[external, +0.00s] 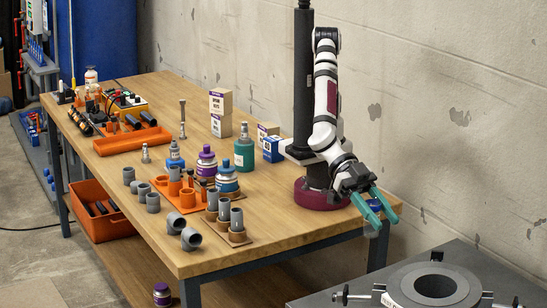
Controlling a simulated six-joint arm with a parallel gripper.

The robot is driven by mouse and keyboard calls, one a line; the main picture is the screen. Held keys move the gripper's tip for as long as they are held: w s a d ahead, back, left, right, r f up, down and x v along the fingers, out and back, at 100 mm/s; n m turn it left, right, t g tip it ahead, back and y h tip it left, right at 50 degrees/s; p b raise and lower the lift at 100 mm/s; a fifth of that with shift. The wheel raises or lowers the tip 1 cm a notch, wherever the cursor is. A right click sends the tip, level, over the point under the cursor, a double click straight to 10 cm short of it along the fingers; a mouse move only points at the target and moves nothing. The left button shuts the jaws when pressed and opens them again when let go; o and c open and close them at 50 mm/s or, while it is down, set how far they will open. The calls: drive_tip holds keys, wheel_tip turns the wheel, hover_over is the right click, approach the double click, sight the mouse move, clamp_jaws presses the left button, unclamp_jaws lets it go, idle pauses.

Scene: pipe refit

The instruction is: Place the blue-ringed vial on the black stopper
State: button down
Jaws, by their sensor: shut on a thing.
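My gripper (383,212), with teal fingers, is at the right end of the wooden table, past its edge and above the floor gap before the grey bench. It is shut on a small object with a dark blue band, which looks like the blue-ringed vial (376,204). A pale, see-through part seems to hang below the band, partly hidden by the fingers. A small black piece (437,256) sits at the back rim of the grey round flange.
The grey flange (405,289) stands on a dark bench at lower right, with clamps around it. Bottles, grey pipe pieces and an orange tray (130,142) crowd the wooden table (290,222). The table's front right is clear. A concrete wall stands behind.

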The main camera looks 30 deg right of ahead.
drive_tip(key=w+a+f+m+t+y, duration=0.1)
drive_tip(key=w+a+m+y, duration=0.1)
drive_tip(key=w+a, duration=1.05)
drive_tip(key=w+a+f+m+y, duration=0.1)
drive_tip(key=w+a+m+y, duration=0.15)
drive_tip(key=w+a, duration=1)
drive_tip(key=w+d+r+m+t+y, duration=0.1)
drive_tip(key=w+r+m+t+y, duration=0.15)
drive_tip(key=w, duration=1.25)
drive_tip(key=w+d+r+m+t+y, duration=0.1)
drive_tip(key=w+m+t+y, duration=0.25)
drive_tip(key=w, duration=1.05)
drive_tip(key=w+d+r+m+t+y, duration=0.1)
drive_tip(key=w+r+m+t+y, duration=0.2)
drive_tip(key=w, duration=1.2)
drive_tip(key=w+d+r+m+t+h, duration=0.15)
drive_tip(key=w+d+m+t, duration=0.45)
drive_tip(key=w+d, duration=0.6)
drive_tip(key=w+d+r+m+t+h, duration=0.1)
drive_tip(key=w+d+r+m+t, duration=0.35)
drive_tip(key=w+d, duration=0.75)
drive_tip(key=d+r+m+t+h, duration=0.1)
drive_tip(key=d+m+t+h, duration=0.5)
drive_tip(key=d, duration=2.3)
drive_tip(key=m+h, duration=0.5)
drive_tip(key=shift+d+m+t, duration=0.35)
drive_tip(key=shift+m, duration=0.05)
